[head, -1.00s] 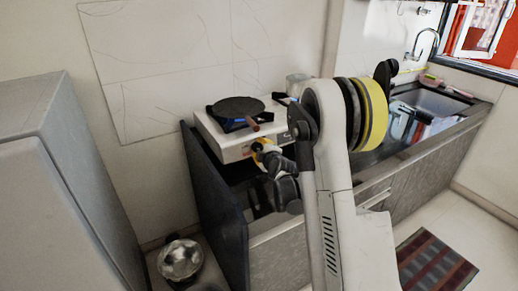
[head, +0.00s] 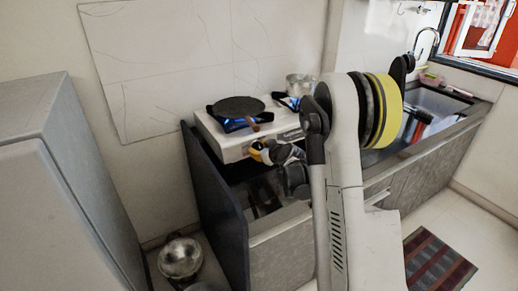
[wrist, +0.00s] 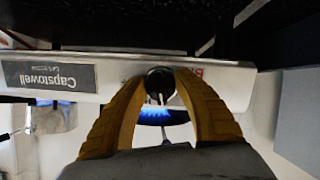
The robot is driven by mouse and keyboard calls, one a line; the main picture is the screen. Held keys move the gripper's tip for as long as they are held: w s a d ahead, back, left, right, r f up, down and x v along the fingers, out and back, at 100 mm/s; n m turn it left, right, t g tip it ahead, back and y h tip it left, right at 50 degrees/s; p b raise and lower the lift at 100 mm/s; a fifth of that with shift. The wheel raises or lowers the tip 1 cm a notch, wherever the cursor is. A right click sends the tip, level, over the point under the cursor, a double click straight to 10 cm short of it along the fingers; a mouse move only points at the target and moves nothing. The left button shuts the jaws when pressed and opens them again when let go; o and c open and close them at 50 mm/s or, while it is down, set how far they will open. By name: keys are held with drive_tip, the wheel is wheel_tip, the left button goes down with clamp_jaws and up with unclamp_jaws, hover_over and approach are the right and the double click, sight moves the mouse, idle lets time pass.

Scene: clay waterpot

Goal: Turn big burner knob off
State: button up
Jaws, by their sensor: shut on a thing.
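The stove (head: 222,147) stands on the counter, a white two-burner unit with a "Capstowell" label on its front. The black round burner knob (wrist: 160,80) shows at the centre of the wrist view. My gripper (wrist: 160,74) has its yellow fingers closed on either side of this knob. In the head view my gripper (head: 257,151) is at the stove's front, below the flat dark pan (head: 238,106), and the knob is hidden. A blue flame (wrist: 157,114) burns behind the knob in the wrist view. The knob's exact angle cannot be told.
A metal pot (head: 299,83) sits on the smaller burner, with blue beneath it. A dark panel (head: 215,195) stands left of the stove. The sink (head: 436,103) is at the right. A metal vessel (head: 180,257) stands low at the left, beside the grey cabinet (head: 70,190).

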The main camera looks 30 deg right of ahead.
drive_tip(key=m, duration=0.2)
drive_tip(key=m+y, duration=0.1)
drive_tip(key=m, duration=0.1)
drive_tip(key=shift+m+y, duration=0.3)
drive_tip(key=shift+m, duration=0.1)
drive_tip(key=m+y+b, duration=0.1)
drive_tip(key=m, duration=0.3)
drive_tip(key=shift+m, duration=0.3)
drive_tip(key=m, duration=0.2)
drive_tip(key=m+t+y, duration=0.1)
drive_tip(key=m, duration=0.1)
drive_tip(key=shift+a+m+y, duration=0.1)
drive_tip(key=shift+m+y, duration=0.2)
drive_tip(key=shift+m, duration=0.1)
drive_tip(key=shift+r+m+t, duration=0.1)
drive_tip(key=shift+m+t, duration=0.4)
drive_tip(key=shift+m, duration=1.5)
drive_tip(key=o, duration=1.2)
drive_tip(key=shift+w+a+y, duration=0.1)
drive_tip(key=shift+y, duration=0.2)
drive_tip(key=shift+c, duration=0.2)
